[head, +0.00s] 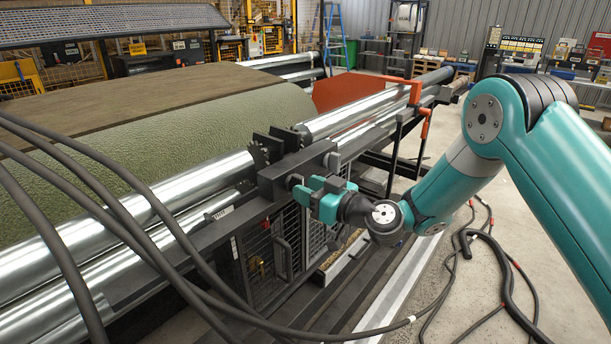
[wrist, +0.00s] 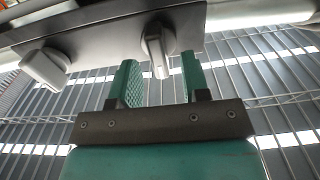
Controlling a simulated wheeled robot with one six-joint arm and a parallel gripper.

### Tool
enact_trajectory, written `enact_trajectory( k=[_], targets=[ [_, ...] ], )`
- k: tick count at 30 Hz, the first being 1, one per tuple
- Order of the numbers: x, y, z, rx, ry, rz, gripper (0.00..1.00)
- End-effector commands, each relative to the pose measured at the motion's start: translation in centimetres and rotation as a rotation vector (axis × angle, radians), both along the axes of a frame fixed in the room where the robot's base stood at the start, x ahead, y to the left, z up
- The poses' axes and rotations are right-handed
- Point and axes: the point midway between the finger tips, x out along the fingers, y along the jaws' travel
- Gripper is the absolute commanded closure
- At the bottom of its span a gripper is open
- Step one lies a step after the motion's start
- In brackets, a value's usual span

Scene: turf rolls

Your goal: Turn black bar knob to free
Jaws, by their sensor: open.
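Two bar knobs sit on a dark panel (wrist: 105,40) in the wrist view. One knob (wrist: 157,50) is near the middle, its bar close to upright in the picture. The other knob (wrist: 45,68) is at the left, its bar slanted. In the head view my gripper (head: 308,189) is at the front of the machine's dark control box (head: 290,172). Markings are not readable.
Silver rollers (head: 190,190) and a green turf roll (head: 180,125) lie behind the box. A mesh guard (head: 275,245) is below it. Black cables (head: 150,260) cross the foreground. An orange guard (head: 345,92) stands beyond. Open floor is at the right.

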Motion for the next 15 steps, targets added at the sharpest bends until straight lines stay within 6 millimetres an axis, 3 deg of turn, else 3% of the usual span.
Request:
enact_trajectory(
  k=[4,13,14,15],
  targets=[
    [0.7,0.96,0.13,0.001,-0.001,0.001,0.57],
    [0.89,1.11,-0.04,0.0,0.0,-0.001,0.57],
    [0.89,1.11,-0.03,0.0,0.0,-0.001,0.6],
    [0.89,1.09,-0.02,0.0,0.0,-0.001,0.69]
  ],
)
